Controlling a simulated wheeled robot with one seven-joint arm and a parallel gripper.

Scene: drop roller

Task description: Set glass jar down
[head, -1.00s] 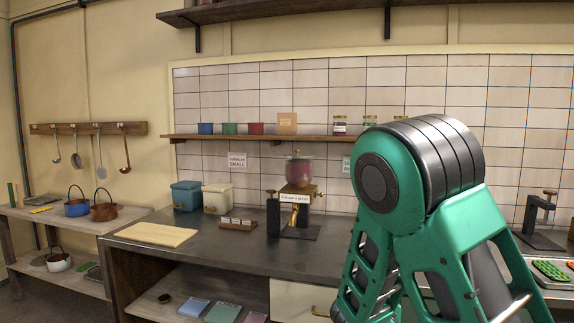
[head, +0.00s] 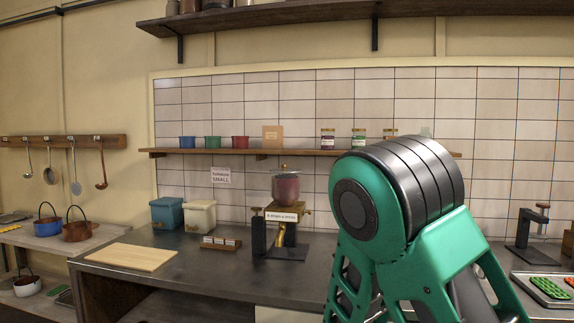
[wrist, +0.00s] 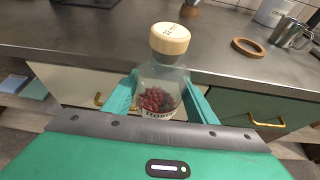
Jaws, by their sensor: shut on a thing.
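The glass jar (wrist: 158,84) is in the wrist view. It is clear, with a pale round lid (wrist: 169,39), dark red berry-like pieces inside and a partly hidden label low on its front. My gripper (wrist: 160,101) is shut on it, with one green finger on each side. The jar looks roughly upright, and its base is hidden behind my gripper body. In the wrist view it is at the counter's front edge, with the worktop (wrist: 105,45) beyond it. I cannot tell its height over the counter. In the head view my arm hides the jar and gripper.
In the wrist view a wooden ring (wrist: 249,47) and a metal jug (wrist: 291,33) are at the right. Bare worktop lies between.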

